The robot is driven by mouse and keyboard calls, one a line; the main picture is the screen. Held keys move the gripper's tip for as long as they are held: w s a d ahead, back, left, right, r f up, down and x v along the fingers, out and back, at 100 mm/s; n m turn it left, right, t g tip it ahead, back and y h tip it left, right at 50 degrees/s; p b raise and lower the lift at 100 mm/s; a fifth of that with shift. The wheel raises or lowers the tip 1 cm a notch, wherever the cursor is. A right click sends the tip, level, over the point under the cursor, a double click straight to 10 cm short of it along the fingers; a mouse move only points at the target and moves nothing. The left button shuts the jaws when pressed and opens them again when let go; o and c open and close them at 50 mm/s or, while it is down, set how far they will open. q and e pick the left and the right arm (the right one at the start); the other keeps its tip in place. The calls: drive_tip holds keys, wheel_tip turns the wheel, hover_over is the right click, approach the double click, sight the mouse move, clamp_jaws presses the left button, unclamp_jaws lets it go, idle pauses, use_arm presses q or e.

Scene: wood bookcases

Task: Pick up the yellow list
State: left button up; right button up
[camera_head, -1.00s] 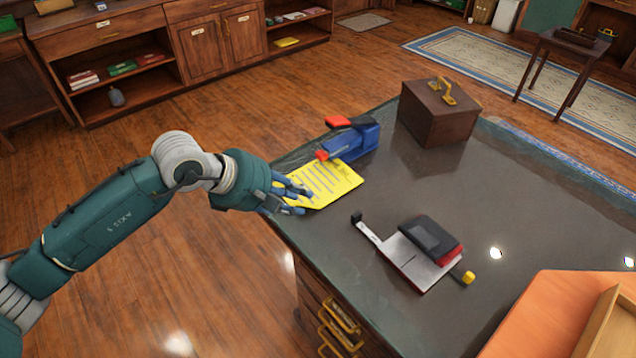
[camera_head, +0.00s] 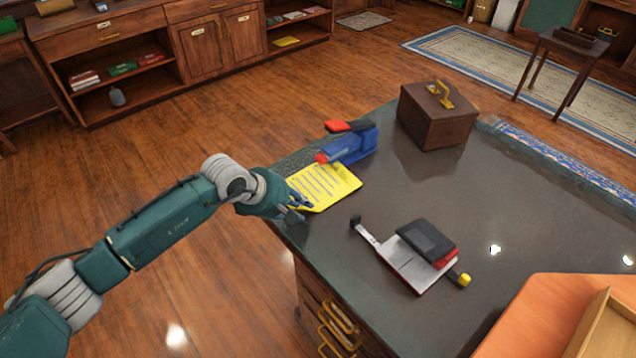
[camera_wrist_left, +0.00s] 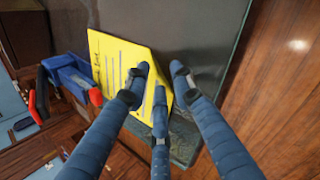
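The yellow list (camera_head: 330,184) is a sheet with dark lines of writing. It lies on the dark desk top near its left edge. In the left wrist view the list (camera_wrist_left: 112,62) is at the upper middle, with its near corner looking bent. My left gripper (camera_head: 297,207) is at the list's near left corner. In the left wrist view its fingers (camera_wrist_left: 160,75) are spread, one over the list and one past its right edge. The gap between them looks open; contact with the sheet is unclear. My right gripper is in neither view.
A blue and red tool-like object (camera_head: 346,147) stands just behind the list. A brown box with a gold handle (camera_head: 436,115) is farther back. A metal plate with a dark block (camera_head: 410,258) lies to the right. Open desk top lies between them.

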use_arm(q)
drive_tip(key=shift+f, duration=0.15)
drive_tip(key=shift+c, duration=0.3)
clamp_jaws()
drive_tip(key=shift+r, duration=0.2)
